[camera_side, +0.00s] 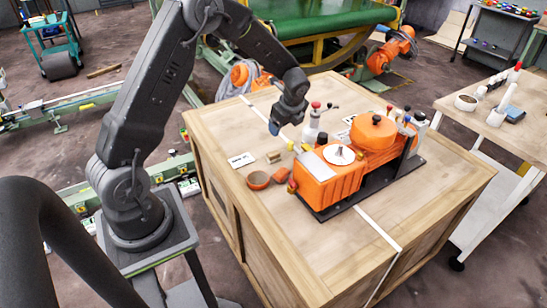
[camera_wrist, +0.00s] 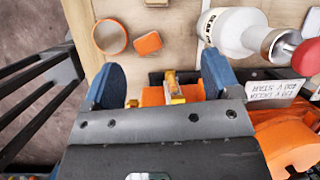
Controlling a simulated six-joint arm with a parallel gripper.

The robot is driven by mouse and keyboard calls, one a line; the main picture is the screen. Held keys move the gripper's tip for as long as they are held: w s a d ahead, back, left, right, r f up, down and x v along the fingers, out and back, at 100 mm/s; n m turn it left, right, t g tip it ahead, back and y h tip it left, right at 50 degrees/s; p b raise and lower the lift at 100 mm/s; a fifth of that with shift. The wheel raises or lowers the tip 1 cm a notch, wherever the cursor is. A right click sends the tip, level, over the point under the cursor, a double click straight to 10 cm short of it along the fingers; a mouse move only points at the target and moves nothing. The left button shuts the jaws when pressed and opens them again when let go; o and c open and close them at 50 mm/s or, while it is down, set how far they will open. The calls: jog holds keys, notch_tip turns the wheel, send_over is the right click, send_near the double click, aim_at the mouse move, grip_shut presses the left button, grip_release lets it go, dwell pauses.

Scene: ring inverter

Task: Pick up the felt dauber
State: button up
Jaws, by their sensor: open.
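My gripper (camera_side: 277,124) hangs above the far left part of the wooden crate top, pointing down. In the wrist view its two blue fingers (camera_wrist: 161,84) are apart. A small tan and brass-coloured piece with orange beside it (camera_wrist: 172,86) shows between them, apparently below. I cannot tell for sure which thing is the felt dauber. A white bottle with a red end (camera_side: 313,118) stands right of my gripper; in the wrist view the bottle (camera_wrist: 234,30) has dark lettering and a metal collar. A small tan block (camera_side: 273,156) lies below my gripper.
A brown bowl or ring (camera_side: 258,180) and an orange pad (camera_side: 281,174) lie near the crate's left side, by a white card (camera_side: 241,160). A large orange machine (camera_side: 335,170) on a black base fills the middle right. The crate's front is clear.

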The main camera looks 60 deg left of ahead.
jog(key=m, duration=0.2)
send_over(273, 153)
jog(key=d, duration=0.2)
jog(key=shift+g, duration=0.3)
notch_tip(273, 153, down, 13)
jog(key=shift+w+d, duration=0.1)
jog(key=shift+w, duration=0.05)
jog(key=shift+x, duration=3)
jog(key=c, duration=1)
jog(key=shift+r, duration=0.15)
